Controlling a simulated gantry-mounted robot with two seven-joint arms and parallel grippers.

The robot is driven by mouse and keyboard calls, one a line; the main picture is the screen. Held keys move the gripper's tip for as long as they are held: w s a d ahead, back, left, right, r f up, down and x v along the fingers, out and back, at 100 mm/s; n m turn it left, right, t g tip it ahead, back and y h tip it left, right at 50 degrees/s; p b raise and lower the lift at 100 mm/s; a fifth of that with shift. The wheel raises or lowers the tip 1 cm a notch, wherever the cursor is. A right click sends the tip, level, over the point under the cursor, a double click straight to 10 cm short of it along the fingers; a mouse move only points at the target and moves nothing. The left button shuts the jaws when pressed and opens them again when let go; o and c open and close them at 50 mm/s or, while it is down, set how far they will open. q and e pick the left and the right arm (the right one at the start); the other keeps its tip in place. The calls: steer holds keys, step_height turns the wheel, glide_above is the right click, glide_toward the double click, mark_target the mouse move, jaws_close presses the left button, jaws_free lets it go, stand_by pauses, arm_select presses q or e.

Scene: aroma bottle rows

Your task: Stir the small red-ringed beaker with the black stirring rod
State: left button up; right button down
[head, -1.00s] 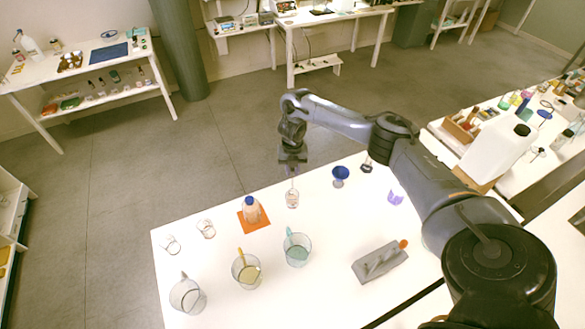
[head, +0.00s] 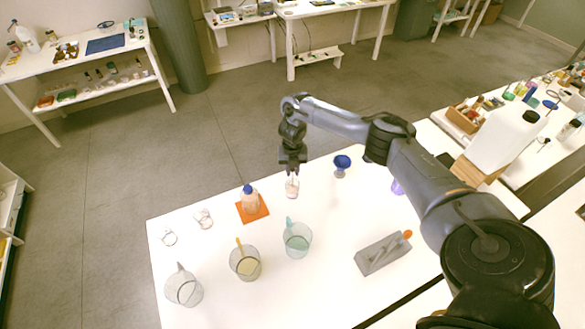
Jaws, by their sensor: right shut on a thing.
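My right gripper (head: 293,170) hangs over the far side of the white table, pointing down. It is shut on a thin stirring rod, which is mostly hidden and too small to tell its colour. Just below the fingertips stands a small clear beaker (head: 292,189) with a reddish tint near its rim. The rod's lower end appears to be at or inside the beaker; I cannot tell whether it touches the glass. My left gripper is not in view.
A blue-capped bottle (head: 249,202) stands on an orange mat (head: 262,212) to the left.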

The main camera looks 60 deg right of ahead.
steer(key=shift+f+b, duration=0.95)
steer(key=shift+f, duration=0.9)
steer(key=shift+d, duration=0.1)
